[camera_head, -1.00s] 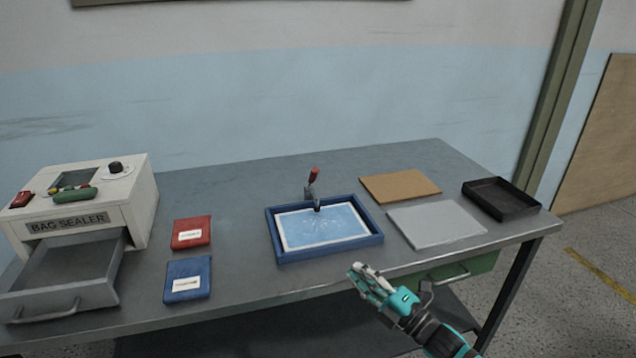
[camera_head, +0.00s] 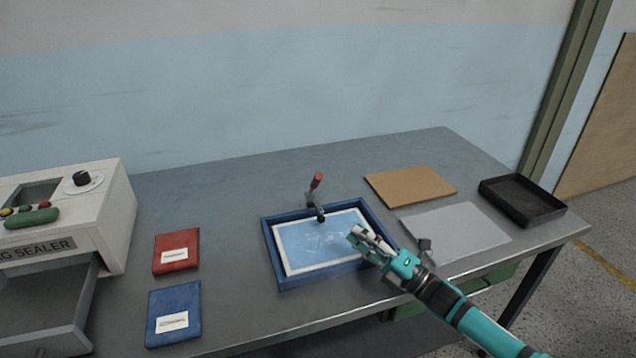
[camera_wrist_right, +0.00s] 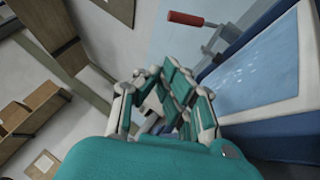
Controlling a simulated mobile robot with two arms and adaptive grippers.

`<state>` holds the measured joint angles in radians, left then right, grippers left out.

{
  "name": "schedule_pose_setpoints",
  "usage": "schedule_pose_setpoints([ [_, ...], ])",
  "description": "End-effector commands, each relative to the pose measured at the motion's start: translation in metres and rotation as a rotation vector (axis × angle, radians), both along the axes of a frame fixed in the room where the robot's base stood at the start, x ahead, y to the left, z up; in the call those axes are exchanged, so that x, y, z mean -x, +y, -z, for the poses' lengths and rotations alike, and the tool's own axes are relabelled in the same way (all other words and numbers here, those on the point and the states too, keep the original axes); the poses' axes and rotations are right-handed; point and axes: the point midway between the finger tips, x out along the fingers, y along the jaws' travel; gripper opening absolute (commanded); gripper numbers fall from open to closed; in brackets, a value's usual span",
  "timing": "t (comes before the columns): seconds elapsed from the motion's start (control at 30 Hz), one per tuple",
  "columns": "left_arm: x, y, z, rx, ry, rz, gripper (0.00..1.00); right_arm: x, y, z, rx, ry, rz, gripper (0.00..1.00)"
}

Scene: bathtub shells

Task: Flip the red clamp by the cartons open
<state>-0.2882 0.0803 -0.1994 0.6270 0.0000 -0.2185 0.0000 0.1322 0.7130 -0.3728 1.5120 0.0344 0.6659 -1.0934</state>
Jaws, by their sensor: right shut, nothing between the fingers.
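The red-handled clamp (camera_head: 316,190) stands at the back edge of a blue tray (camera_head: 272,262), its red handle pointing up and slightly right. Its metal foot reaches onto a white-bordered blue sheet (camera_head: 312,244) in the tray. In the right wrist view the red handle (camera_wrist_right: 186,18) shows at the top, beyond the fingers. My right gripper (camera_head: 356,235) is shut and empty over the tray's right front part, apart from the clamp. It also shows in the right wrist view (camera_wrist_right: 165,95). My left gripper is out of view.
A brown board (camera_head: 410,186), a grey sheet (camera_head: 470,230) and a black tray (camera_head: 522,200) lie to the right. Red (camera_head: 176,251) and blue (camera_head: 173,313) packets lie left of the tray. The bag sealer (camera_head: 70,215) has its drawer (camera_head: 50,300) open. The table behind the clamp is clear.

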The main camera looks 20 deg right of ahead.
Motion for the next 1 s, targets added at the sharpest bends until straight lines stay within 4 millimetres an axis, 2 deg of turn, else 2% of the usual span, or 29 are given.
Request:
schedule_pose_setpoints([
  [0.3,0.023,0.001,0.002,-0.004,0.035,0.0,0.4,0.0,0.0,0.0,-0.001,0.001,0.0,0.0],
  [0.47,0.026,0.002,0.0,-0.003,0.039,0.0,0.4,-0.005,0.005,-0.004,-0.002,0.0,0.0,0.0],
  [0.57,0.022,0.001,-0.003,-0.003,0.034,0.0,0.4,-0.015,0.013,-0.01,-0.002,-0.002,-0.001,0.0],
  [0.8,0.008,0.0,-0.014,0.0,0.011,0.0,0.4,-0.053,0.042,-0.028,-0.003,-0.003,0.0,0.0],
  [0.93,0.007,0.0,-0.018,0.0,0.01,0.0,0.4,-0.073,0.058,-0.037,-0.002,-0.002,-0.001,0.0],
  [1.0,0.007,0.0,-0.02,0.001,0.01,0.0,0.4,-0.084,0.057,-0.042,0.001,-0.002,0.001,0.0],
])
